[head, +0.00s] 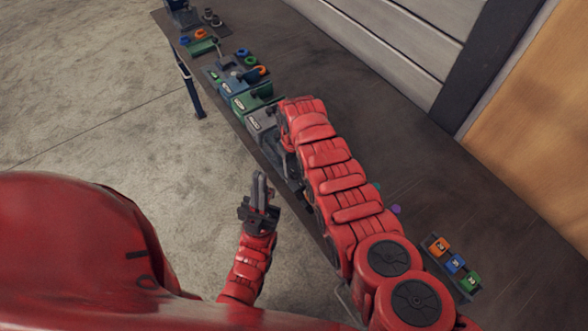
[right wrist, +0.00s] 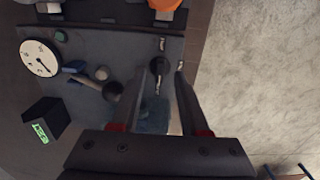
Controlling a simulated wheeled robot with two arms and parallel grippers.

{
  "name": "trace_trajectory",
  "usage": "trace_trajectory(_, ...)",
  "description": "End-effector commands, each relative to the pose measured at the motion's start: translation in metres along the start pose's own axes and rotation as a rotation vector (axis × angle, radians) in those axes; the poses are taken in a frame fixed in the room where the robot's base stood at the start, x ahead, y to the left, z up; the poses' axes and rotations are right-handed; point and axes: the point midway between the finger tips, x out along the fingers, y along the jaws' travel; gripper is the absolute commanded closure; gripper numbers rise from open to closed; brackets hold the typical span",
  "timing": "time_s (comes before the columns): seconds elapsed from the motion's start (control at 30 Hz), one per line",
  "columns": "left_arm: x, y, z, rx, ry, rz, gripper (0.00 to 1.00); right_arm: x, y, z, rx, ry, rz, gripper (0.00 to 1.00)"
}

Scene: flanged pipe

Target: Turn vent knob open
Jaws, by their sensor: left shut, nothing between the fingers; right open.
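In the right wrist view my right gripper (right wrist: 170,72) is open, its two fingers reaching over a grey panel (right wrist: 95,50). A small dark round knob (right wrist: 158,65) is close to the left fingertip; I cannot tell whether they touch. I cannot tell which one is the vent knob. In the head view my right arm hides its own gripper and most of this panel. My left gripper (head: 262,182) is shut and empty, beside the bench's near edge.
A white gauge (right wrist: 40,58) and a black box with a green label (right wrist: 43,125) are left of my right gripper. The long dark bench (head: 430,180) carries several coloured fixtures (head: 235,85) farther up and a block rack (head: 455,265) at lower right. Floor is open at left.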

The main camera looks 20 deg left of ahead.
Motion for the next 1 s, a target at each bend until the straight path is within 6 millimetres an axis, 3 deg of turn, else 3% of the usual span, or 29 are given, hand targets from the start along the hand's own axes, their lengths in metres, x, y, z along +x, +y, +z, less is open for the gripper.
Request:
trace_trajectory(0.13, -0.0082, 0.0004, 0.0013, 0.000, 0.000, 0.000, 1.00, 0.0115, 0.0000, 0.0002, 0.000, -0.001, 0.000, 0.55)
trace_trajectory(0.53, -0.0092, 0.0005, 0.0015, 0.000, 0.000, 0.000, 1.00, 0.0143, 0.0003, -0.0005, 0.000, 0.003, 0.001, 0.55)
trace_trajectory(0.57, -0.0092, 0.0005, 0.0015, 0.000, 0.000, 0.000, 1.00, 0.0143, 0.0003, -0.0005, 0.000, 0.003, 0.001, 0.57)
trace_trajectory(0.8, -0.0092, 0.0004, 0.0015, 0.000, 0.000, 0.000, 1.00, 0.0144, 0.0002, -0.0003, 0.000, 0.002, 0.001, 1.00)
trace_trajectory(1.0, -0.0092, 0.0005, 0.0015, 0.000, 0.000, 0.000, 1.00, 0.0145, 0.0003, -0.0002, 0.000, 0.002, 0.001, 1.00)
